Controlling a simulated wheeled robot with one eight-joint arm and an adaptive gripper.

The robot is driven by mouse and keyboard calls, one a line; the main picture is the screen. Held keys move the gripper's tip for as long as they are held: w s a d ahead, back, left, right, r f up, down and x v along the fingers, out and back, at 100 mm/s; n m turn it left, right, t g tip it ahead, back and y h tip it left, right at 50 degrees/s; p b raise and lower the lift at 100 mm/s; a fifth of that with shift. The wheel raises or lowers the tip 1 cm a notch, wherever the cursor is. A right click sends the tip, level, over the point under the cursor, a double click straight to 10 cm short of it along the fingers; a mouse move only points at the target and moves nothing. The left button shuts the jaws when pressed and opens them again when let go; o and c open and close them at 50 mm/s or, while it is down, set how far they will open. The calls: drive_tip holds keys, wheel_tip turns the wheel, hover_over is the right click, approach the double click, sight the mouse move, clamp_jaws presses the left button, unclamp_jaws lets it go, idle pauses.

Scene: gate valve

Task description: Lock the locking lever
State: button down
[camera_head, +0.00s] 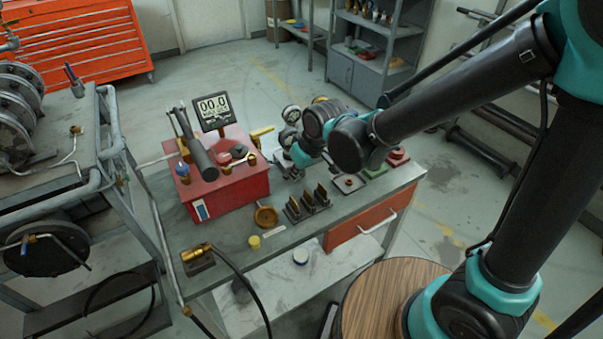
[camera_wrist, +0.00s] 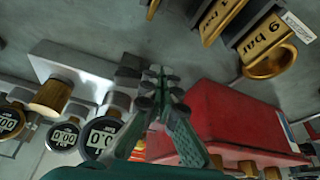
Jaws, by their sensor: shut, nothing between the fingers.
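A yellow handle (camera_head: 262,132) sticks out behind the right side of the red box (camera_head: 225,180) on the bench. I cannot tell whether it is the locking lever, and no other lever is clearly marked as one. My gripper (camera_head: 298,158) is over the back of the bench, right of the red box, mostly hidden by my own wrist. In the wrist view my gripper (camera_wrist: 158,74) has its fingers together and empty. The red box (camera_wrist: 235,120) lies just right of the fingers there. A dark fitting behind the fingertips is partly hidden; contact is unclear.
Round digital gauges (camera_wrist: 100,138) and a brass knob (camera_wrist: 50,97) are left of the fingers in the wrist view. A display (camera_head: 213,110) stands behind the red box. Dark blocks (camera_head: 307,205) sit on the bench (camera_head: 225,240).

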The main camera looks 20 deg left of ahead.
drive_tip(key=shift+w, duration=0.1)
drive_tip(key=shift+w, duration=0.7)
